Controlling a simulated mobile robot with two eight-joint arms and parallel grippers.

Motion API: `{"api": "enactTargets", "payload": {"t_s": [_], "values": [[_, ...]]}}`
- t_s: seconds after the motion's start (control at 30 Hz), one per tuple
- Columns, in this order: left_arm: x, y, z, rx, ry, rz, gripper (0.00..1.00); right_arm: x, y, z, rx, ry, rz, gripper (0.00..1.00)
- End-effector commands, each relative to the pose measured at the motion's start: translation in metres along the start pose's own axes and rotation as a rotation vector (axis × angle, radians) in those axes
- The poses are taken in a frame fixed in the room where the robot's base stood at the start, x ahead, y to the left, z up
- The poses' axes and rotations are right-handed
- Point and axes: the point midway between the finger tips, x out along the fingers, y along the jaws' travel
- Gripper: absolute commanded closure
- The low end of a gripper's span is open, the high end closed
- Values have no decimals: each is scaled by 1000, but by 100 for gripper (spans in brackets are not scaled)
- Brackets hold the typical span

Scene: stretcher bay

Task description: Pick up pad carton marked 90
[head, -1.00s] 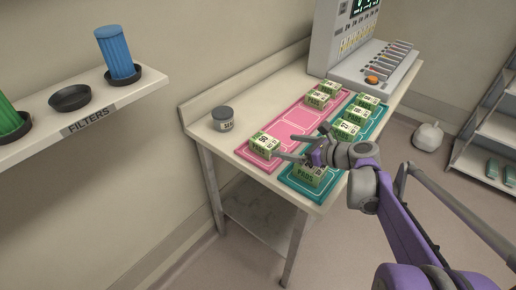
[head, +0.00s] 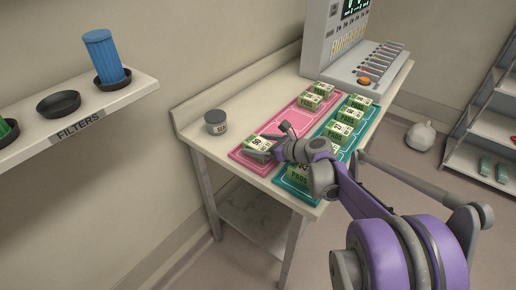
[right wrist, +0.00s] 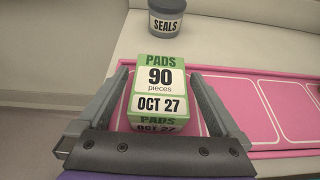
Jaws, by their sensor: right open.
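The pad carton marked 90 (head: 254,143) is green and white and sits at the near end of the pink mat (head: 277,118). In the right wrist view the carton (right wrist: 160,78) reads "PADS 90 pieces OCT 27". My right gripper (head: 271,141) is open at this carton and partly covers it in the head view. In the right wrist view the open fingers (right wrist: 159,75) lie on either side of the carton, with a gap at each side. My left gripper is not in view.
A grey SEALS jar (head: 216,122) stands beyond the carton, also in the right wrist view (right wrist: 170,20). Several other cartons stand on the teal mat (head: 296,180), beneath my right arm, and at the pink mat's far end. A grey console (head: 335,45) stands at the back.

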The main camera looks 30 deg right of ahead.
Motion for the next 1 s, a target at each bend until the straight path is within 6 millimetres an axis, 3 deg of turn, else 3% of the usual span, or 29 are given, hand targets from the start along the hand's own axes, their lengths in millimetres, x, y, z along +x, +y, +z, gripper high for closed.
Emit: {"api": "enactTargets", "payload": {"t_s": [0.07,0.57,0.83,1.0], "values": [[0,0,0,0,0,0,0,0,0,0,0,0,0,5],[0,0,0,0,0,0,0,-1,0,0,1,-1,0,94],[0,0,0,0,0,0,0,-1,0,2,1,-1,0,94],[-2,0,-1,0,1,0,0,-6,0,13,1,-1,0,94]]}}
